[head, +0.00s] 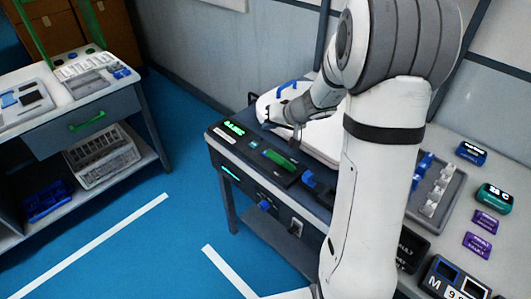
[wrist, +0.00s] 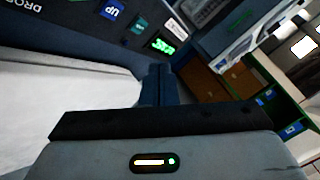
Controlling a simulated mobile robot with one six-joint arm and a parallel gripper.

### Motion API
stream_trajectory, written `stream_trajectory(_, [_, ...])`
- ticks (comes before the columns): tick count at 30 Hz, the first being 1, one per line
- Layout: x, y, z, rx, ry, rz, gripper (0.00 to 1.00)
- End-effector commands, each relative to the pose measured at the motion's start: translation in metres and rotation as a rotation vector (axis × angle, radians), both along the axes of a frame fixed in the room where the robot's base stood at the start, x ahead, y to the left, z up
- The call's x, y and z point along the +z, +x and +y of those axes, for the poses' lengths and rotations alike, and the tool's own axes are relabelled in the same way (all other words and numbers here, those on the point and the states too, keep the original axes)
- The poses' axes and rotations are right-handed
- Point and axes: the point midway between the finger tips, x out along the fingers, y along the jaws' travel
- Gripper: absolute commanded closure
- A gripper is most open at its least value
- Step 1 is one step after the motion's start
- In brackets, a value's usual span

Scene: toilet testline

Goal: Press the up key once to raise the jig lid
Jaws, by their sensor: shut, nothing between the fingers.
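The up key (wrist: 112,11) is a blue square key marked UP, on a dark control panel (wrist: 85,24) at the top of the wrist view. My gripper (wrist: 158,70) is shut and empty, its fingertips below and right of the up key in that picture. They look apart from the key. A broad white surface at the left of the wrist view may be the jig lid; I cannot tell.
A green lit display (head: 233,128) is on the panel's left end. A grey tray (head: 436,192) and several coloured boxes are on the bench at right. A side bench (head: 70,95) stands at left; the blue floor between is clear.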

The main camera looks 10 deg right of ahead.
Motion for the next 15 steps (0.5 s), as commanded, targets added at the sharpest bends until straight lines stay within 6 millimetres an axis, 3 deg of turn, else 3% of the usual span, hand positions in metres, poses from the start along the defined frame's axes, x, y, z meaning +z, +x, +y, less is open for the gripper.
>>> stream_trajectory(15, [-0.072,0.000,0.001,0.003,0.000,-0.001,1.00])
